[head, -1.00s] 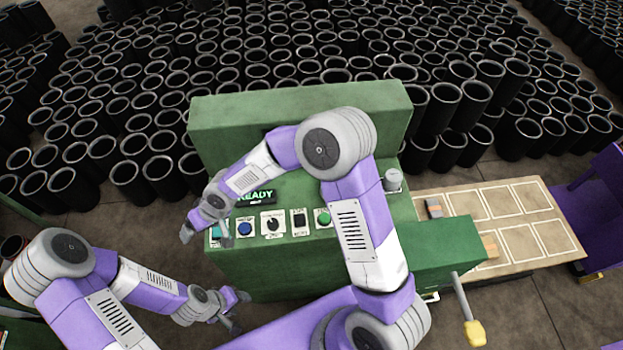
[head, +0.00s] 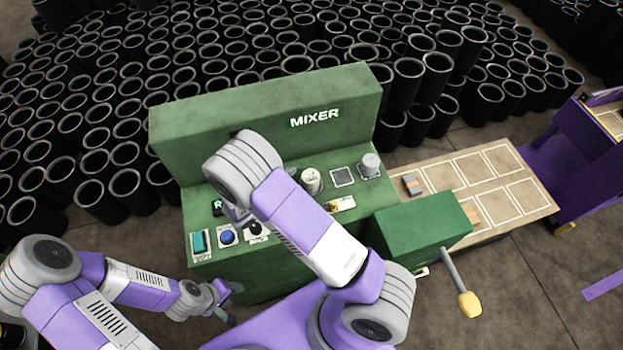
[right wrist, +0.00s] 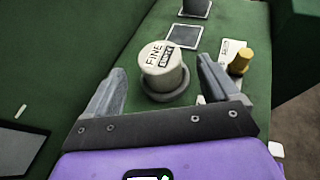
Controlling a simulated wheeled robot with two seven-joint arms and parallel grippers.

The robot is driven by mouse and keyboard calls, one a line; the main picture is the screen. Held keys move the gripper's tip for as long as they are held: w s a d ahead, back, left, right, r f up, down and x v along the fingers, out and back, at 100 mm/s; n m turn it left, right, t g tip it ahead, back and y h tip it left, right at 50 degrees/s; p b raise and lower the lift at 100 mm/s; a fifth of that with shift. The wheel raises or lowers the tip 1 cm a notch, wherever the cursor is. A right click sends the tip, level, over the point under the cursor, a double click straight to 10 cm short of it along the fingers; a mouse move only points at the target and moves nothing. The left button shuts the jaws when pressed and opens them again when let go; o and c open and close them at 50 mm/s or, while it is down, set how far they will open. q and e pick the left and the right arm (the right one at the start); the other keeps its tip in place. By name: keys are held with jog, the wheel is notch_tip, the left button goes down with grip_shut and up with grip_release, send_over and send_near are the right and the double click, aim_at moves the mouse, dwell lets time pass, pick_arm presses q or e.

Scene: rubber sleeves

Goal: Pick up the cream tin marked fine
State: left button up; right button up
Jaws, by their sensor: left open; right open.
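The cream tin marked FINE (head: 311,181) stands upright on the green mixer's top, partly beside my right arm in the head view. In the right wrist view the same tin (right wrist: 162,72) shows its lid, with FINE and a boxed second word too small to read surely. It sits on a round grey base. My right gripper (right wrist: 160,70) is open, with one finger to each side of the tin in the picture; contact is not visible. My left gripper (head: 233,304) is open and empty, low in front of the mixer.
A grey tin (head: 370,163) stands farther right, past a dark square plate (head: 343,177). A yellow knob (right wrist: 240,62) rises right of the cream tin. The green mixer back panel (head: 265,120) stands behind. A yellow-ended lever (head: 469,304) sticks out at the front right.

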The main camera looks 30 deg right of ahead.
aim_at(315, 174)
jog(key=p+x, duration=0.1)
jog(key=x, duration=0.6)
jog(key=shift+w+d+r, duration=0.1)
jog(key=shift+d+r, duration=0.05)
jog(key=shift+c, duration=0.5)
jog(key=c, duration=1.1)
